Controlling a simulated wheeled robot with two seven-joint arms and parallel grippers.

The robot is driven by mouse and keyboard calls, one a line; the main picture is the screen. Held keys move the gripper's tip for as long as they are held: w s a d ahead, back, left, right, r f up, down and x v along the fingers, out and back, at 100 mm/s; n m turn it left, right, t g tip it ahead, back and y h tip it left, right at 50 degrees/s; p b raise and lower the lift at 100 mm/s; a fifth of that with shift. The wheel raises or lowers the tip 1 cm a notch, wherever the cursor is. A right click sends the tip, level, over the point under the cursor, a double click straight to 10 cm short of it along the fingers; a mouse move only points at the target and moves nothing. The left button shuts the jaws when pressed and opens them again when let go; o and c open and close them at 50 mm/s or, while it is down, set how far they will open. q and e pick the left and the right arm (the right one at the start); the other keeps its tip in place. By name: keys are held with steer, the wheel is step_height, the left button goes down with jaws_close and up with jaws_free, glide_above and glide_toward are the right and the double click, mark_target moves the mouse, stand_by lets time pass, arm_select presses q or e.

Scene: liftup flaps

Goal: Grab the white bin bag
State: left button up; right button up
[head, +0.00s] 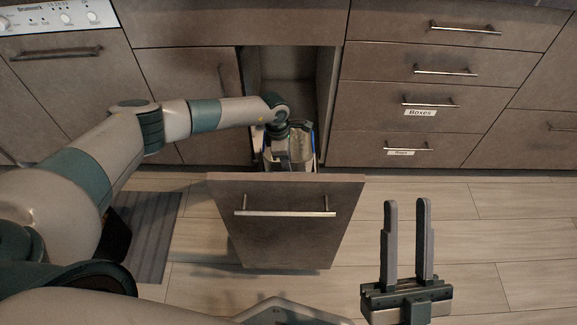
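My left arm reaches over the pulled-out cabinet front (285,222), and my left gripper (283,158) points down into the opening behind it. A small pale container (303,159) shows there, mostly covered by the gripper. I cannot clearly make out a white bin bag; anything at the fingertips is hidden or too small to tell. I cannot tell whether the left gripper is open or shut. My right gripper (407,215) is in the lower right above the floor, its two fingers apart and nothing between them.
The pulled-out front has a long metal handle (285,213) and juts into the room. Closed drawers (432,100), two of them labelled, are to the right. An appliance (55,18) is at top left. A dark striped mat (150,235) lies at left. Floor at right (500,240) is clear.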

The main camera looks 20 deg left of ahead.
steer(key=shift+r, duration=0.1)
stand_by(0.3)
arm_select(q)
jaws_close()
steer(key=shift+r, duration=0.1)
